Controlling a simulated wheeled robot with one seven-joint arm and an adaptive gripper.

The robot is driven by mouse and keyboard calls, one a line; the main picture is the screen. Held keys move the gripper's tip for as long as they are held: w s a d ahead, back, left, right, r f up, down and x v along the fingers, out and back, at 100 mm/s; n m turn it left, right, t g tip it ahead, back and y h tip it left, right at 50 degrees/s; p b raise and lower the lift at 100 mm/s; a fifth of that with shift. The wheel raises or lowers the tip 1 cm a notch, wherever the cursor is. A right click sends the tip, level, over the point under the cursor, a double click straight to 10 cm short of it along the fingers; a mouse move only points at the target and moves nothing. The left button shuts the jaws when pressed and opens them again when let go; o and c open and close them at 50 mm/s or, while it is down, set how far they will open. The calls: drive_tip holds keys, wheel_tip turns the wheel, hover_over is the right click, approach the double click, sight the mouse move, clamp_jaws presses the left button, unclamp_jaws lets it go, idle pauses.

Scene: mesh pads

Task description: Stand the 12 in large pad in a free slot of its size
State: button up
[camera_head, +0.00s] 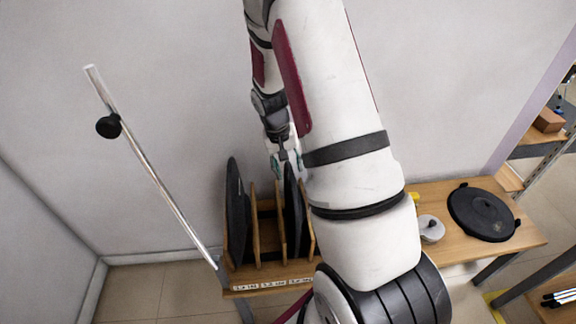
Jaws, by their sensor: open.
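A wooden slotted rack (268,268) stands on the left part of the table, with white size labels on its front edge, too small to read surely. One dark round pad (236,212) stands in its leftmost slot. Another dark pad (292,212) stands upright in a slot farther right, partly hidden by my arm. My gripper (286,163) is open at the top edge of this second pad, its fingers about either side; I cannot tell if they touch. A large black round pad (482,212) lies flat on the table's right. I cannot tell which pad is the 12 in one.
The wooden table (450,258) carries a small pale round object (430,229) beside my arm. A slanted metal pole (155,174) with a black knob rises left of the rack. A shelf (545,140) is at the far right. A wall is behind.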

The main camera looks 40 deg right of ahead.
wheel_tip(320, 180, up, 12)
drive_tip(key=a, duration=0.2)
drive_tip(key=shift+w, duration=0.45)
idle(0.5)
drive_tip(key=s+a+r+n+t+p, duration=0.1)
drive_tip(key=s+a+r+p, duration=0.2)
drive_tip(key=s+a+r, duration=0.35)
drive_tip(key=s+a+r+n+t+y+p, duration=0.15)
drive_tip(key=s+a+r, duration=0.25)
drive_tip(key=r, duration=0.6)
drive_tip(key=s+a+r+n+t+p, duration=0.1)
drive_tip(key=s+a+r+n+p, duration=0.15)
drive_tip(key=s+a+r, duration=0.45)
drive_tip(key=s+a+r+n+t+p, duration=0.1)
drive_tip(key=s+r+p, duration=0.3)
drive_tip(key=s, duration=0.5)
drive_tip(key=shift+s+a+r+n, duration=0.25)
drive_tip(key=shift+a+r+n, duration=0.15)
drive_tip(key=shift+a+r, duration=0.35)
drive_tip(key=shift+a+f+t+y, duration=0.1)
drive_tip(key=shift+f+t+y, duration=0.05)
drive_tip(key=shift+t+y, duration=0.1)
